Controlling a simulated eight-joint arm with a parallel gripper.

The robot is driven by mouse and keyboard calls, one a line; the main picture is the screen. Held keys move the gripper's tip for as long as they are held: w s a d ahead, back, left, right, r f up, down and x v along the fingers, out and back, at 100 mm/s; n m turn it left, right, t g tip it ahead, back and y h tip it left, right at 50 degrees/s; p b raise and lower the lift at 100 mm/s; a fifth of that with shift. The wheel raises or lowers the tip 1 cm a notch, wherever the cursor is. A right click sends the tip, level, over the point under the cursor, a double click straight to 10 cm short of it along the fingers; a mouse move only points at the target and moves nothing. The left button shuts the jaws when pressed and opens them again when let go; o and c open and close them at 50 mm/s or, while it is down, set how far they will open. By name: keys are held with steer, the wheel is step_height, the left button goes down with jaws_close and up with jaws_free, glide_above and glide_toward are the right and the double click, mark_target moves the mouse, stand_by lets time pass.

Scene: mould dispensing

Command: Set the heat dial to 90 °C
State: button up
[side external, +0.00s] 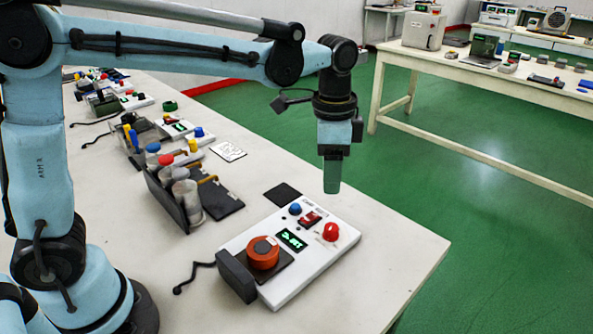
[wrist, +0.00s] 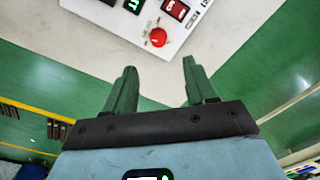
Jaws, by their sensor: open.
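A white control unit (side external: 300,262) stands near the table's right end. A red dial (side external: 331,231) sits at its right side, and it also shows in the wrist view (wrist: 158,37), with small marks beside it. A dark display (side external: 291,239) has green characters that I cannot read clearly. A red rocker switch (side external: 310,219) and a blue button (side external: 295,209) are beside it. My gripper (side external: 332,189) points down, above the unit's far side and apart from the dial. In the wrist view the gripper (wrist: 160,64) is open and empty, with the dial beyond its fingertips.
An orange round part (side external: 263,252) sits on a dark plate at the unit's left end, by a black block (side external: 236,276). A dark holder with bottles (side external: 176,195) and more units stand further left. The table's front right is clear.

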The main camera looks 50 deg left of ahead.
mark_target(332, 226)
steer(key=shift+m, duration=0.3)
steer(key=f, duration=0.8)
steer(key=d+f, duration=0.1)
steer(key=f, duration=0.3)
steer(key=shift+w+f, duration=0.25)
steer(key=shift+f, duration=0.05)
jaws_close()
steer(key=shift+a, duration=0.1)
